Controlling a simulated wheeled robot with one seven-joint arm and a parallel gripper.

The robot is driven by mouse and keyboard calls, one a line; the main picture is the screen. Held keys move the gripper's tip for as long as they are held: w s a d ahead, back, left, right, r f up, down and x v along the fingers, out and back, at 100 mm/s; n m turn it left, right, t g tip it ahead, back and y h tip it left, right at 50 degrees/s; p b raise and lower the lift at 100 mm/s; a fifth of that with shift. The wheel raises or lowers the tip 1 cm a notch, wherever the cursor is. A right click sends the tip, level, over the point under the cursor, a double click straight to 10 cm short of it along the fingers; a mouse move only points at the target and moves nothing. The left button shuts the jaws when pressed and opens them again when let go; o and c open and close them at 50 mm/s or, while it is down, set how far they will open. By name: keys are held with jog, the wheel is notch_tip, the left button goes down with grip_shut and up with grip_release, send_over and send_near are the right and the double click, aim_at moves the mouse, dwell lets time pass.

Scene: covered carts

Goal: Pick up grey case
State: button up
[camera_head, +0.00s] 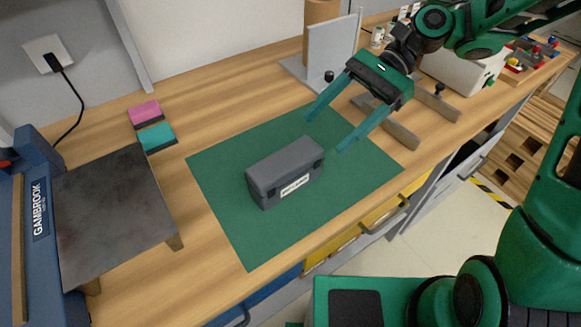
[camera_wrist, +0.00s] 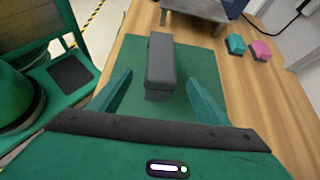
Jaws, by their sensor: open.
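The grey case (camera_head: 285,172) lies closed on a green mat (camera_head: 225,220), with a white label and dark latches on its front side. My gripper (camera_head: 322,133) is open and empty, above the mat to the right of the case in the head view. In the wrist view, the case (camera_wrist: 161,62) stands beyond the fingertips, roughly between the two fingers of my gripper (camera_wrist: 158,90). Nothing touches the case except the mat.
A dark metal plate (camera_head: 113,205) on short feet stands left of the mat. Pink (camera_head: 144,112) and teal (camera_head: 157,137) blocks lie behind it. A grey upright stand (camera_head: 331,50) is at the back. The mat around the case is clear.

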aim_at(289, 156)
jog(key=shift+g, duration=0.4)
jog(key=x, duration=0.3)
jog(key=r+x, duration=0.1)
jog(key=x, duration=0.3)
jog(key=a+x, duration=0.1)
jog(key=x, duration=0.3)
jog(key=shift+s+a+r, duration=0.1)
jog(key=shift+r, duration=0.1)
jog(key=c, duration=1.6)
